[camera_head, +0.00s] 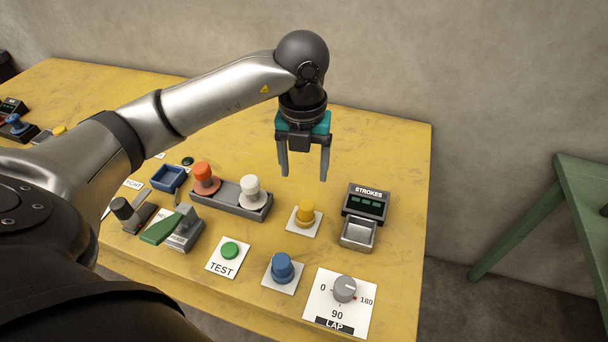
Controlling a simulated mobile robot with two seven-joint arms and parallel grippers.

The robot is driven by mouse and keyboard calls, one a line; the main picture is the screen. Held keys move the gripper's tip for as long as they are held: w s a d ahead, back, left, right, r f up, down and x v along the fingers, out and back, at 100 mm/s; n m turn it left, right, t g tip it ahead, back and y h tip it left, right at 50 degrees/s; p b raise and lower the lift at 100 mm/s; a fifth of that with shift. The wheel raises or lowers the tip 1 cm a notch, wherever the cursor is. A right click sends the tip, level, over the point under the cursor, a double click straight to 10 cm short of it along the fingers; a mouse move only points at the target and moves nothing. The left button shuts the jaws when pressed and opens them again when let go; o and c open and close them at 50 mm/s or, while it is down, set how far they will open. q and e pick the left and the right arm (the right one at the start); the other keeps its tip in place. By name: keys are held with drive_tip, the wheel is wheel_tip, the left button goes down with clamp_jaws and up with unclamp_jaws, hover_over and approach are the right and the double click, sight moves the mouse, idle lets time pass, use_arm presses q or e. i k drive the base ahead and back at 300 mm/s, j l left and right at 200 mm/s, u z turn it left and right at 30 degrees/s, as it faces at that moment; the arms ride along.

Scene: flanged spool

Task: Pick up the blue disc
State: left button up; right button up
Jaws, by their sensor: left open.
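A blue flanged piece (282,268), a round knob on a wider disc-like base, stands upright on a white card near the table's front. It is the nearest match for the blue disc. My left gripper (303,175) hangs above the table with its fingers pointing down, open and empty. In the picture it is above and behind the blue piece, clear of it. My right gripper is out of view.
A yellow flanged piece (305,214) stands between gripper and blue piece. Orange (204,178) and white (249,190) pieces sit in a dark tray. A STROKES box (366,202), LAP dial (344,289), green TEST button (230,250) and green-handled lever (162,229) stand around.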

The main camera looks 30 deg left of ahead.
sight(282, 271)
drive_tip(key=u, duration=1.3)
